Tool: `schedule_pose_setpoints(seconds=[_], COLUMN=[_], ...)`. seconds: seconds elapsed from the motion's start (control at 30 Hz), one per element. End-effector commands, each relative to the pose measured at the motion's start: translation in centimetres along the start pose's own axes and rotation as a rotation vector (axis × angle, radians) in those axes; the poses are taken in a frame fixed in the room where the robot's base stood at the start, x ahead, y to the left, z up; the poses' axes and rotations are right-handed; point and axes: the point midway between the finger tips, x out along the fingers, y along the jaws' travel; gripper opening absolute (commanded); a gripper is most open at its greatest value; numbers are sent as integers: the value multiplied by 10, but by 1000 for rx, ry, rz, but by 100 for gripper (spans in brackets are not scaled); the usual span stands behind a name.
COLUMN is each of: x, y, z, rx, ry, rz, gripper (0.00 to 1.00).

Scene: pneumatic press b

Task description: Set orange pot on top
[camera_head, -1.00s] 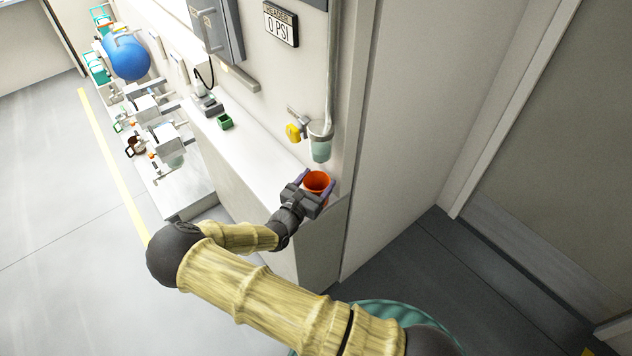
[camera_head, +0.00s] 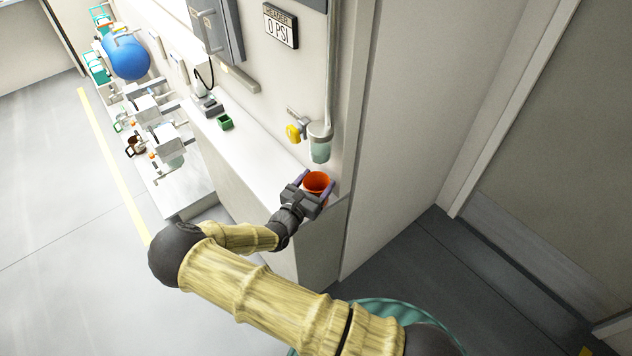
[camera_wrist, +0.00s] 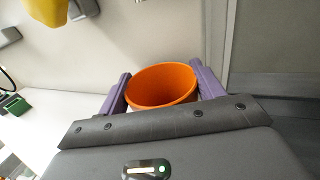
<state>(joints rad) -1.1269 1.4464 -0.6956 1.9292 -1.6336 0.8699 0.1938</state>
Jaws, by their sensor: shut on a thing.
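The orange pot (camera_head: 317,182) is at the near right end of the white counter (camera_head: 262,153), below the wall-mounted cup. My gripper (camera_head: 318,184) is shut on the pot, one purple finger on each side. In the wrist view the orange pot (camera_wrist: 163,86) is upright with its open mouth showing, between the purple fingers of my gripper (camera_wrist: 160,92). The pot's lower part is hidden by my gripper, so I cannot tell whether it touches the counter.
A small green box (camera_head: 224,122) sits farther along the counter. A blue tank (camera_head: 127,57) and machine parts stand at the far left. The counter between the box and pot is clear.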

Motion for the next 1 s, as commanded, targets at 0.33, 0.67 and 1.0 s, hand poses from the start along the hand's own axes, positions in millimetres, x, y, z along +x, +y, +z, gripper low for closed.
schedule_pose_setpoints(seconds=[0.33,0.67,1.0], x=[0,0,0], y=[0,0,0], z=[0,-3,-7], rx=[1,0,1], ry=[0,-1,-1], rz=[0,0,-1], gripper=[43,43,74])
